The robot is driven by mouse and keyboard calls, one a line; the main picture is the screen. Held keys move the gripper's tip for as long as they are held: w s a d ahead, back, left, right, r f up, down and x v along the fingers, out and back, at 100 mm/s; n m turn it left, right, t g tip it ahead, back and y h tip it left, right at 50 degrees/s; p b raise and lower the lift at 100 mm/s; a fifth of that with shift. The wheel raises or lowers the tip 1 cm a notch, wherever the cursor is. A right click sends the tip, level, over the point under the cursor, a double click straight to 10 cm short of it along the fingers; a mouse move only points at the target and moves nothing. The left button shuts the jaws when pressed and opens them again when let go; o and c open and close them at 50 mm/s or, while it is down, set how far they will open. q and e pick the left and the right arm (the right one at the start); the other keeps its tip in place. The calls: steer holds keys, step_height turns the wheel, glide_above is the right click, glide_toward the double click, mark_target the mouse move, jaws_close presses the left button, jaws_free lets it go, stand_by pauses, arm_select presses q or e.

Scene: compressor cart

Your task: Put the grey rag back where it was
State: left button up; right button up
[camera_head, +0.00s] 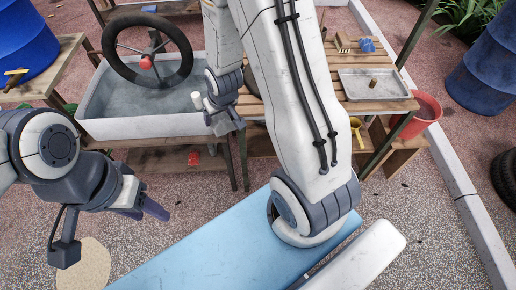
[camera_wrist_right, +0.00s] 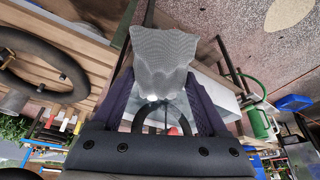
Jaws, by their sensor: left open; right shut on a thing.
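The grey rag (camera_wrist_right: 160,50) shows in the right wrist view as a crumpled, pale, fine-meshed cloth. My right gripper (camera_wrist_right: 160,85) is shut on it, with a dark finger on either side, and the cloth spreads out past the fingertips. In the head view my right gripper (camera_head: 228,124) is beside the right end of the grey basin; I cannot make out the rag there. My left gripper (camera_head: 146,206) is open and empty at the left, over the ground in front of the basin's bench.
The grey basin (camera_head: 108,128) has a dark steering wheel (camera_head: 178,74) above it. A slatted table (camera_head: 385,107) to the right holds a metal tray (camera_head: 352,89) and a brush (camera_head: 342,42). A red bucket (camera_head: 427,112) stands beside it. Blue barrels (camera_head: 482,80) stand at both sides.

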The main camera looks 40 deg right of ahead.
steer(key=d+f+m+b, duration=0.2)
steer(key=d+f+b, duration=0.4)
steer(key=f+b, duration=0.9)
steer(key=s+d+f+m+h+b, duration=0.1)
steer(key=d+f+b, duration=0.5)
steer(key=f+b, duration=1)
steer(key=s+d+f+m+h+b, duration=0.1)
steer(key=d+f+b, duration=0.5)
steer(key=f+b, duration=0.9)
steer(key=m+b, duration=0.1)
steer(key=b, duration=0.6)
steer(key=shift+d+f+m, duration=0.25)
steer(key=shift+f+m, duration=0.05)
steer(key=shift+m, duration=0.1)
